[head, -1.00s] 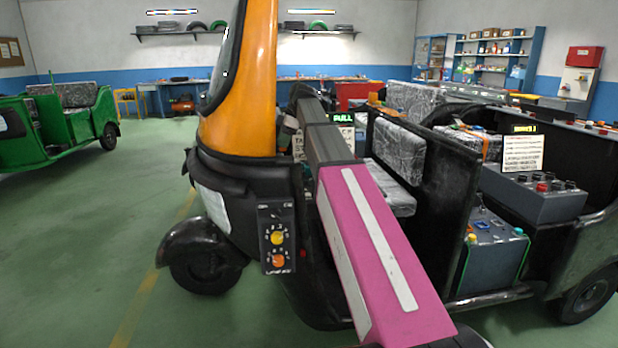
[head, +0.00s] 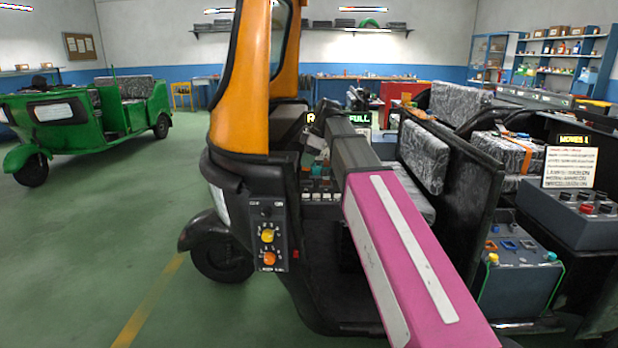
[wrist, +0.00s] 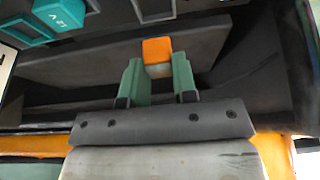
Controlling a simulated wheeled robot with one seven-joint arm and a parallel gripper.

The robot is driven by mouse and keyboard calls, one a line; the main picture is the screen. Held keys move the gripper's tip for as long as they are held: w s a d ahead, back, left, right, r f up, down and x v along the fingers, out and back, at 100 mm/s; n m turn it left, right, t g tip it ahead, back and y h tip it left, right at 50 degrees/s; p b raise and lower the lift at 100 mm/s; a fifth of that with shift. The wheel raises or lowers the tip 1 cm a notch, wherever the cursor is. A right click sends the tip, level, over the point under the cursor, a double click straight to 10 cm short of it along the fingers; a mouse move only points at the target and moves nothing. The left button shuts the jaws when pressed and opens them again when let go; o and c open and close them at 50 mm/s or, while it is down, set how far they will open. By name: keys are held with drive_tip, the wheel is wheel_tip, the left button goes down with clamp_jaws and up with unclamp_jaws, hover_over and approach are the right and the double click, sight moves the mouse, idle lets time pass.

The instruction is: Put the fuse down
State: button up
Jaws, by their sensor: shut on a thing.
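In the wrist view my gripper (wrist: 159,82) has two green fingers shut on a small block with an orange top, the fuse (wrist: 157,50). Dark panels of the rickshaw lie beyond and around it; I cannot tell whether the fuse touches them. In the head view my pink and grey arm reaches into the black rickshaw with the orange front pillar (head: 240,90). The gripper and the fuse are hidden there behind the arm and the cab.
A teal block marked 12V (wrist: 62,14) sits at the wrist view's upper left. A control box (head: 268,238) with yellow and orange knobs hangs on the rickshaw's front. A grey box (head: 518,280) stands at right. A green rickshaw (head: 90,115) stands at left, with open floor between.

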drive_tip(key=shift+f, duration=2.85)
drive_tip(key=o, duration=0.9)
drive_tip(key=shift+f, duration=0.1)
drive_tip(key=v, duration=1.2)
